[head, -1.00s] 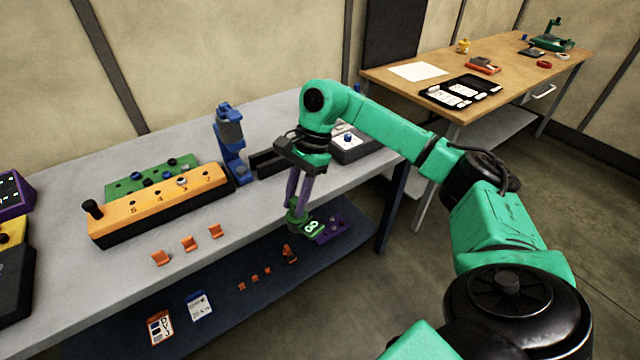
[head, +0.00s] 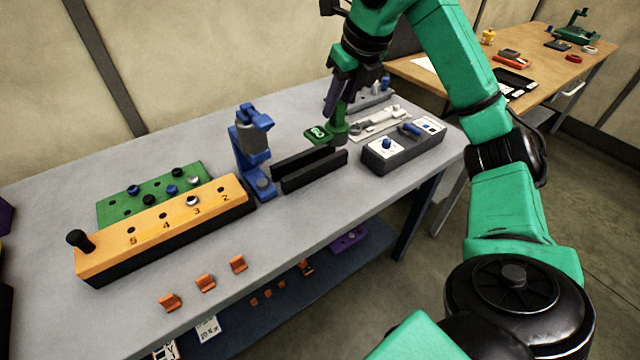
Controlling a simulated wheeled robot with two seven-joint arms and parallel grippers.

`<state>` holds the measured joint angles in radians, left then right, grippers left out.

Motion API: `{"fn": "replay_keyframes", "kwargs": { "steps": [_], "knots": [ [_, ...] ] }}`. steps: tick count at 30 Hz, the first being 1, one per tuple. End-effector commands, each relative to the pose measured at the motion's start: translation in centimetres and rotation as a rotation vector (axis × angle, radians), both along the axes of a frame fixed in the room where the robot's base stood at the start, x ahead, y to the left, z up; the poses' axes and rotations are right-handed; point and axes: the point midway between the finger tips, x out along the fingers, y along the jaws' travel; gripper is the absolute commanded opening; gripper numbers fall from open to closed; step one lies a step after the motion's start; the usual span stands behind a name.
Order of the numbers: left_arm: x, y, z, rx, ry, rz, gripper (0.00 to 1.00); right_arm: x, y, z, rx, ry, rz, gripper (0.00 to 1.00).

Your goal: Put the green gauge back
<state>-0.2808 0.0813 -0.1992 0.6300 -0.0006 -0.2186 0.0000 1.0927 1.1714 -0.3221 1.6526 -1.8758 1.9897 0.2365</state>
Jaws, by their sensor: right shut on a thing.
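The green gauge (head: 318,134) has a flat green plate with a white mark and a green upright part. My right gripper (head: 344,98) is shut on its upright part from above, and the plate hangs below the fingers. The gauge is over the back of the grey table, behind the black slotted holder (head: 310,170) and left of a pale grey tray with a tool-shaped form (head: 378,123). I cannot tell if the gauge touches the table or is just above it. My left gripper is not in view.
A blue clamp-like fixture (head: 253,150) stands left of the holder. A dark box with a blue knob (head: 405,148) stands on its right. An orange numbered block (head: 165,228) and a green board with pegs (head: 150,195) lie left. Orange clips (head: 205,283) sit at the front edge.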

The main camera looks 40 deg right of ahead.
Motion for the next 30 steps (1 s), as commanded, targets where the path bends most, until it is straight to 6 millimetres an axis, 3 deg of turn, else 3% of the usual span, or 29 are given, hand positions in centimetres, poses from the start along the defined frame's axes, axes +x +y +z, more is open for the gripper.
{"fn": "replay_keyframes", "kwargs": {
  "steps": [4, 10, 15, 21, 24, 30],
  "knots": [
    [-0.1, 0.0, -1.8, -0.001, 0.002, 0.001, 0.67, -0.2, -0.1, -4.1, -0.004, 0.007, -0.004, 0.00],
    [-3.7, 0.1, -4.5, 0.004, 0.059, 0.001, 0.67, -0.3, -0.1, -10.7, -0.004, 0.008, -0.001, 0.00],
    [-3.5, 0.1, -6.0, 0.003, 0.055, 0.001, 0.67, -0.4, 0.0, -15.2, -0.002, 0.004, 0.001, 0.00],
    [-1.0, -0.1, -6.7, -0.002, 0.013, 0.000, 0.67, -0.4, 0.0, -18.1, 0.000, 0.004, 0.001, 0.00],
    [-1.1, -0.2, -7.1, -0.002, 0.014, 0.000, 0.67, -0.4, 0.0, -19.6, -0.002, 0.003, 0.001, 0.00],
    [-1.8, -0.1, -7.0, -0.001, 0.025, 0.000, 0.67, -0.3, 0.0, -19.6, 0.000, -0.002, 0.001, 0.00]
  ]
}}
